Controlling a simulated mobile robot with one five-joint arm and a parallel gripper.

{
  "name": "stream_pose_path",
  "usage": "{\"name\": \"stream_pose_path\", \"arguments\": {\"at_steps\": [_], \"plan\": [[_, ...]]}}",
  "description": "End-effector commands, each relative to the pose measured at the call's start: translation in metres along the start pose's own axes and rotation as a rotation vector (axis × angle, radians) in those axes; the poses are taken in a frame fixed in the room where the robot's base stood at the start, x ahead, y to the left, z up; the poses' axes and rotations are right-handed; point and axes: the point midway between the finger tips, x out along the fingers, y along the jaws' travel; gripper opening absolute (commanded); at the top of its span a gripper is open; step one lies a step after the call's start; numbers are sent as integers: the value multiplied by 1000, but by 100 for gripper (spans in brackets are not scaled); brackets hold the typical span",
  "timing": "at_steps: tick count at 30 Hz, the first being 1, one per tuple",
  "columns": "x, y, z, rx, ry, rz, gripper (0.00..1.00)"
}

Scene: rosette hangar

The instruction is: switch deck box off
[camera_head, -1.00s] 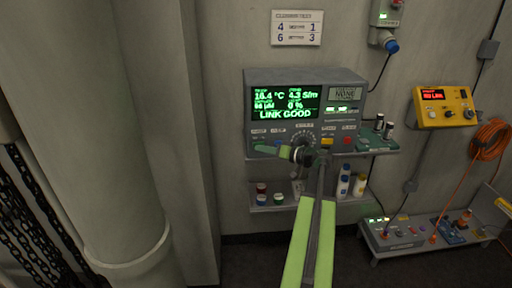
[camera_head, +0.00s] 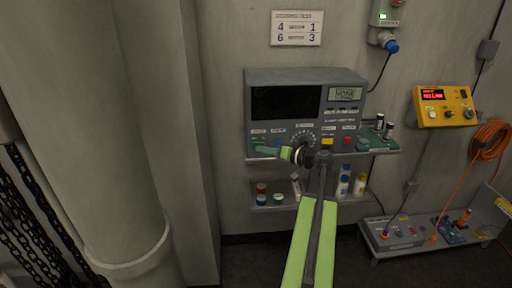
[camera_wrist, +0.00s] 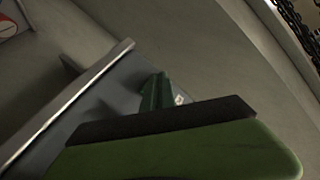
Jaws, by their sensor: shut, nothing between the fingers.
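The grey deck box (camera_head: 355,112), a console with a wide screen (camera_head: 286,102), stands on a wall shelf. Its wide screen is dark. A small grey display at its upper right still shows text. A dial, a yellow button and a red button show along its lower front. My gripper (camera_head: 262,150) is shut and empty, its green fingers pointing left at the console's lower left front. I cannot tell whether they touch it, and they cover part of the controls there. In the wrist view a large green finger with a dark pad (camera_wrist: 165,120) fills the bottom.
A yellow box (camera_head: 446,105) with a red lit display hangs at right. Bottles (camera_head: 270,199) stand on a lower shelf under the console. A low bench at bottom right carries a grey unit (camera_head: 396,234). An orange cable (camera_head: 490,139) hangs at right; a thick column (camera_head: 95,130) rises at left.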

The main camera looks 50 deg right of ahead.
Motion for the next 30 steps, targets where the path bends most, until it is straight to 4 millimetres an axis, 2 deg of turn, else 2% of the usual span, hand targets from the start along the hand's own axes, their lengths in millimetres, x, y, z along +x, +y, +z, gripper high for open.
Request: {"name": "stream_pose_path", "arguments": {"at_steps": [17,30], "plan": [[-34,-26,26,0,-1,0,0],[-34,-26,26,0,-1,0,0]]}}
